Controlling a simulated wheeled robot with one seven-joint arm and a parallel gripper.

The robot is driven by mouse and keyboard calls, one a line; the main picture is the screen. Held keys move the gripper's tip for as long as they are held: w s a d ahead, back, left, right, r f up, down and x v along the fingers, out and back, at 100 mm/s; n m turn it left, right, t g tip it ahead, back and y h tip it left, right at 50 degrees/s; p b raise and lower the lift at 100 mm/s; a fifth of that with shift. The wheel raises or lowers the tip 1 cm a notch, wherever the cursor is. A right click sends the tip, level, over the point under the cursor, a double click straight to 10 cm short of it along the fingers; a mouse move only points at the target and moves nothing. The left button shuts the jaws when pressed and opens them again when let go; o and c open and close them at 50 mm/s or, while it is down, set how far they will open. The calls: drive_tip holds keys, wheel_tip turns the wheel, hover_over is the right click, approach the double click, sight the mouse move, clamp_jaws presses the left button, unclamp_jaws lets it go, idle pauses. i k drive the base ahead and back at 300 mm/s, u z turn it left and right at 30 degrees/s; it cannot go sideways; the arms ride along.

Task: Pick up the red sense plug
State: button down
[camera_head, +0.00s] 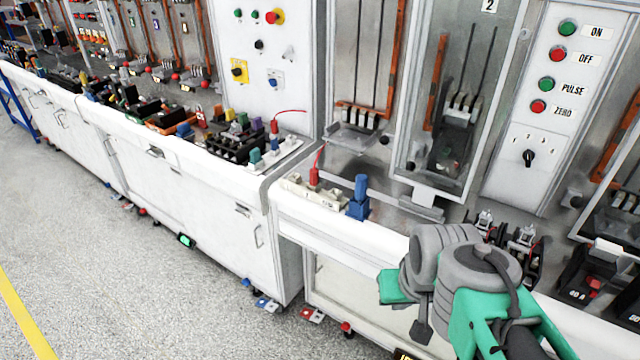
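A red sense plug (314,175) stands upright in a pale socket strip (318,194) on the white bench ledge, with a red lead rising from its top. A second red plug (274,128) with a red lead stands farther left on the neighbouring bench. I cannot tell from this view which one is meant. My gripper (405,308) is at the lower right, in front of the bench edge and apart from both red plugs. Its fingers are mostly hidden by my grey and green arm, so its opening is unclear.
A blue plug (360,190) stands just right of the nearer red plug. Breakers (520,250) sit on the bench at the right, below a button panel (545,110). A clear-fronted bay (450,110) rises behind. The floor at left is mostly open.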

sight(313, 175)
drive_tip(key=u, duration=0.5)
drive_tip(key=i, duration=0.55)
drive_tip(key=u, duration=1)
drive_tip(key=i, duration=1.15)
drive_tip(key=u, duration=0.05)
